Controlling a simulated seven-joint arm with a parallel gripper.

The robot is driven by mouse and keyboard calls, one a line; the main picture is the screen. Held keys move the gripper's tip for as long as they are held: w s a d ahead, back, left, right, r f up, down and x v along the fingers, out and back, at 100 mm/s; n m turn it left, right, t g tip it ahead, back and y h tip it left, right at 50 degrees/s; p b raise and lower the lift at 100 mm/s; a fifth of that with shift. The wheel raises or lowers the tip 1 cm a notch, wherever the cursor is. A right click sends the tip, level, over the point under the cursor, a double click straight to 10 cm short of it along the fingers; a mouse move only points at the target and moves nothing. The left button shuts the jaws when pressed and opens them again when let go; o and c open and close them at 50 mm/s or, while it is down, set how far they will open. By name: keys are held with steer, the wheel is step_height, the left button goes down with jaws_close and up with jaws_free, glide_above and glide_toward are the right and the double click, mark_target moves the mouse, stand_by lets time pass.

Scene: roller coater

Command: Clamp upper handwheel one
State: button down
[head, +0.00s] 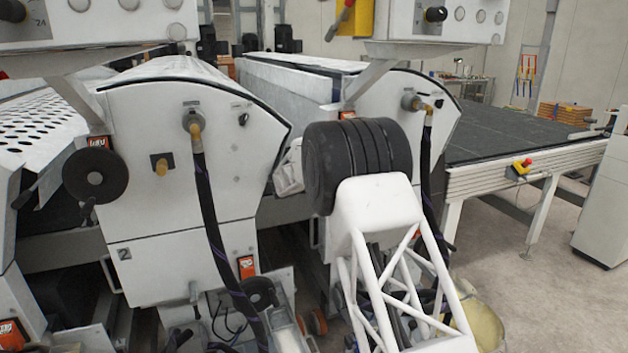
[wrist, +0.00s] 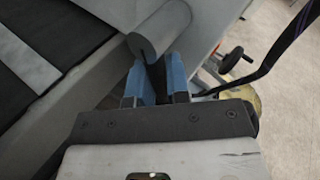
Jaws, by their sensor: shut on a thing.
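In the wrist view my gripper (wrist: 160,80) has two blue fingers. They are shut on a narrow dark part, which appears to belong to upper handwheel one; its outline is mostly hidden between the fingers. A grey rounded part (wrist: 160,30) lies just beyond the fingertips; I cannot tell whether it is part of the wheel. In the head view my own arm covers the gripper and this handwheel.
A similar dark handwheel (head: 95,177) sits on the coater unit marked 2 (head: 180,215). A smaller black wheel (wrist: 232,60) is right of my gripper, beside a dark hose (wrist: 275,55). A dark conveyor (head: 510,130) stands at right. Open floor (head: 545,285) lies in front of it.

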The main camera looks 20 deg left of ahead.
steer(key=shift+s+d+r+n+g+h, duration=0.15)
steer(key=shift+s+d+n+g+h, duration=0.15)
steer(key=shift+n+g, duration=0.4)
steer(key=c, duration=1.1)
jaws_free()
steer(key=shift+r, duration=0.1)
steer(key=shift+w+a+m+t, duration=0.1)
steer(key=shift+w+m+t, duration=0.05)
steer(key=shift+m+t, duration=0.15)
